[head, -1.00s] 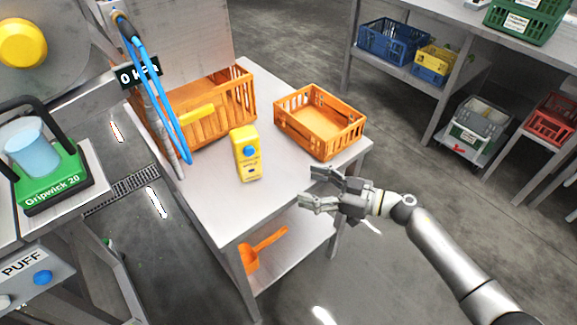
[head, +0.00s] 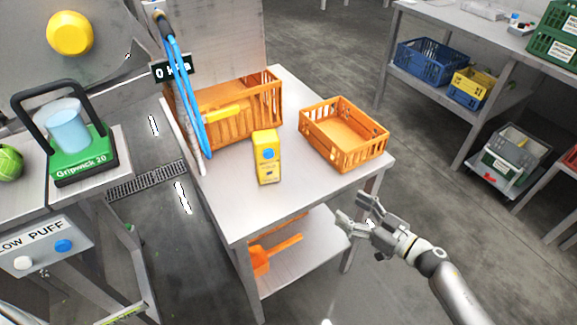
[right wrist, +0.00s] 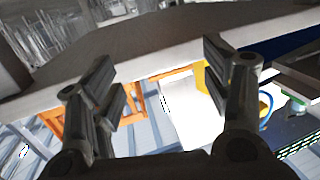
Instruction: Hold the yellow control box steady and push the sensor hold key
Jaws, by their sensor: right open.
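The yellow control box (head: 266,168) stands upright on the steel table (head: 232,216), between the two orange crates. A round blue key (head: 268,154) shows on its front face. My right gripper (head: 354,216) is open and empty, off the table's right front edge and to the right of the box. In the right wrist view the open fingers (right wrist: 165,90) have nothing between them that they touch. A yellow thing, perhaps the box, shows partly behind the right finger there. My left gripper is not in the head view.
An orange crate (head: 352,157) stands at the table's right and a larger one (head: 262,104) behind the box. A blue hose (head: 190,95) hangs at the left. An orange tool (head: 275,250) lies on the lower shelf. A green Gripwick 20 device (head: 82,160) stands at left.

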